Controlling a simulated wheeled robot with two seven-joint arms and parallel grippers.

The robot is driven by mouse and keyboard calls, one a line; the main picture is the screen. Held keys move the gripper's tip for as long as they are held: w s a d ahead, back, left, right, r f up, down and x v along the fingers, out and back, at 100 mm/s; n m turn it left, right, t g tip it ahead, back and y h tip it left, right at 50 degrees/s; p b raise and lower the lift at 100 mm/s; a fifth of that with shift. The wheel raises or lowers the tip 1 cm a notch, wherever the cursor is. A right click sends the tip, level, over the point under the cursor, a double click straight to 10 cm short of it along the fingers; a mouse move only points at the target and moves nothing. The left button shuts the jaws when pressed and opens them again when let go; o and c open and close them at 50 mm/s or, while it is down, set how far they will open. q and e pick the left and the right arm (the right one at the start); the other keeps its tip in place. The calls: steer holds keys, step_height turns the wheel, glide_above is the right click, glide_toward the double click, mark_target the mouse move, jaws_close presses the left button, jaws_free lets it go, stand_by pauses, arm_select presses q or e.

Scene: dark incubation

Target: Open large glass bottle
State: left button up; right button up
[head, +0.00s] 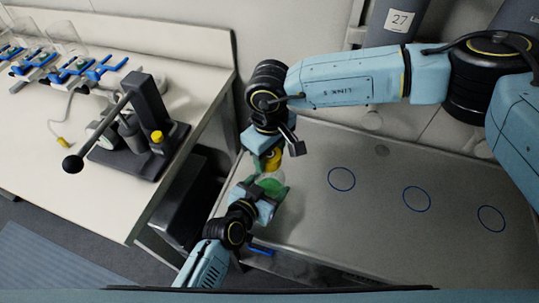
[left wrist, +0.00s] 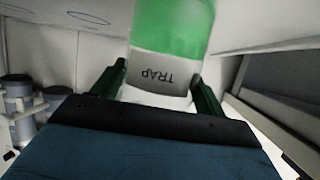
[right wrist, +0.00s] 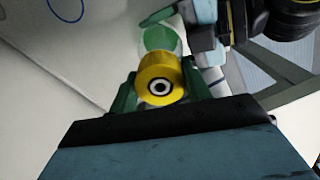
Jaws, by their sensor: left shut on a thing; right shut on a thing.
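In the left wrist view the bottle (left wrist: 170,35) shows a white "TRAP" label, upside down, between the two fingers. My right gripper (head: 270,157) comes from above and is shut on the yellow cap (head: 273,159). In the right wrist view the cap (right wrist: 160,79) sits between the fingers, with the bottle (right wrist: 160,38) beyond it. I cannot tell whether cap and neck still touch.
The grey bench (head: 370,235) carries several blue circles (head: 342,179) to the right and is otherwise mostly clear. A white table (head: 100,195) at left holds a dark press-like device (head: 130,145) with a long lever. Grey canisters (head: 395,22) stand at the back.

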steer(key=shift+r, duration=0.1)
steer(key=shift+r, duration=1.95)
arm_select(q)
steer(key=o, duration=2)
steer(key=shift+c, duration=0.2)
